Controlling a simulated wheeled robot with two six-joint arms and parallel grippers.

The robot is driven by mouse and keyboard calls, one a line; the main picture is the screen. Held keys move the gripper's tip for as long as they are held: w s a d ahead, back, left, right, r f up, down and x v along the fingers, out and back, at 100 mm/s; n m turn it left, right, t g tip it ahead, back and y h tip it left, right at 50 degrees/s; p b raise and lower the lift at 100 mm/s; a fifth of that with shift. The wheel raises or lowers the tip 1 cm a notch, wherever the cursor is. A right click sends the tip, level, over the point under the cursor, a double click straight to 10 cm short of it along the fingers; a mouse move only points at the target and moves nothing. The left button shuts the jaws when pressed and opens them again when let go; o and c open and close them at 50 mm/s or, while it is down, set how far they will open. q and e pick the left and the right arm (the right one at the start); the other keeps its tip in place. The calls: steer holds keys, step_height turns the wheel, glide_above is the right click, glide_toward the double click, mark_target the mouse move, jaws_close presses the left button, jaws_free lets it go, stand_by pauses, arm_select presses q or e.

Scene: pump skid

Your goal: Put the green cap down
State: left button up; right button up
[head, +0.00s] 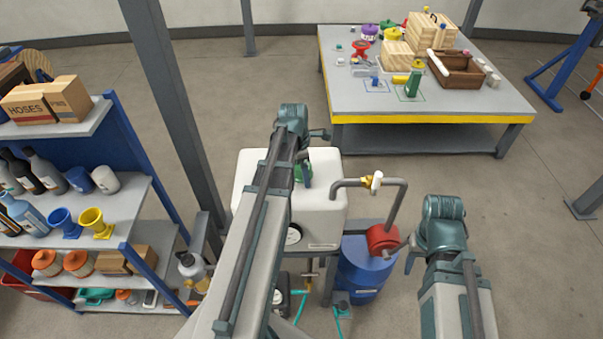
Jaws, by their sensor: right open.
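A green cap-like piece (303,169) shows at the top of the white tank (330,212), partly hidden by my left arm. I cannot tell whether it rests on the tank or is held. My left gripper (308,178) is mostly hidden around that green piece, and its jaws cannot be made out. My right gripper (402,255) is open and low at the right, beside the red part on the pipe, with no green cap in it.
A grey table (470,104) with boxes and parts stands behind. Shelves (75,225) stand at left. Open floor lies at right.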

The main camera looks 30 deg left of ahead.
arm_select(q)
steer(key=shift+f, duration=0.2)
steer(key=o, duration=1.3)
steer(key=shift+a+r, duration=0.1)
steer(key=shift+r, duration=0.05)
steer(key=r+p, duration=0.8)
steer(key=s+a+r+p, duration=0.1)
steer(key=r+p, duration=0.3)
steer(key=shift+r, duration=0.1)
